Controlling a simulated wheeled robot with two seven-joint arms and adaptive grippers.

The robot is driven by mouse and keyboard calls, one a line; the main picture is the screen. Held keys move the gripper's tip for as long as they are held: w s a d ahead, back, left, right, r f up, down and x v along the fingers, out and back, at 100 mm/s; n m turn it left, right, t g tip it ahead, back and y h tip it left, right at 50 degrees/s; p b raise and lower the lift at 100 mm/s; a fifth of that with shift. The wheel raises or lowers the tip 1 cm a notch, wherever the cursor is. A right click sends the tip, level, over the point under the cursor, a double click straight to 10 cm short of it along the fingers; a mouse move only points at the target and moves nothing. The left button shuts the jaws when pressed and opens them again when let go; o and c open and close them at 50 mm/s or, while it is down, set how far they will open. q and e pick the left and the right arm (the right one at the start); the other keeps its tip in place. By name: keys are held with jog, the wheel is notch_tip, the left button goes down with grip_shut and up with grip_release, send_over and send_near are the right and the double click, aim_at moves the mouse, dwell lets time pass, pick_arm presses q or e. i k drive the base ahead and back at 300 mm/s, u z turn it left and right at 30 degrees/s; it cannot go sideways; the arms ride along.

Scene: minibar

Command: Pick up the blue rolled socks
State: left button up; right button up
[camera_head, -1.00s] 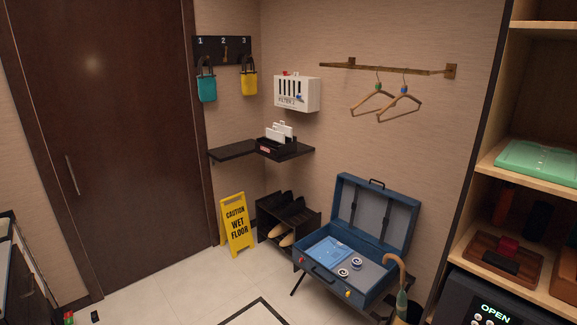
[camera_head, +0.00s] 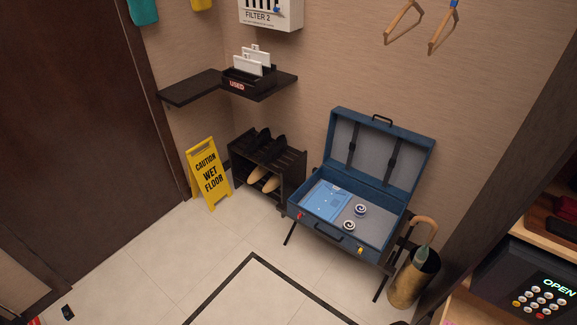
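Two small rolled bundles lie inside the open blue suitcase (camera_head: 325,232), on the right part of its grey floor. The rear rolled socks (camera_head: 361,210) show a blue and white spiral. The front rolled socks (camera_head: 349,225) look white and dark; their exact colours are too small to tell. A folded light blue garment (camera_head: 326,201) lies to their left in the suitcase. The suitcase stands on a dark folding rack with its lid raised against the wall. Neither of my grippers is in view.
A brass umbrella stand (camera_head: 412,281) is right of the suitcase. A shoe rack (camera_head: 268,168) and a yellow wet floor sign (camera_head: 208,173) are to its left. A safe (camera_head: 530,285) sits at the lower right.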

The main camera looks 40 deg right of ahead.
aim_at(359, 211)
jog(key=z, duration=0.15)
jog(key=i, duration=1.35)
jog(key=z, duration=1.2)
jog(key=i, duration=0.85)
jog(key=z, duration=1)
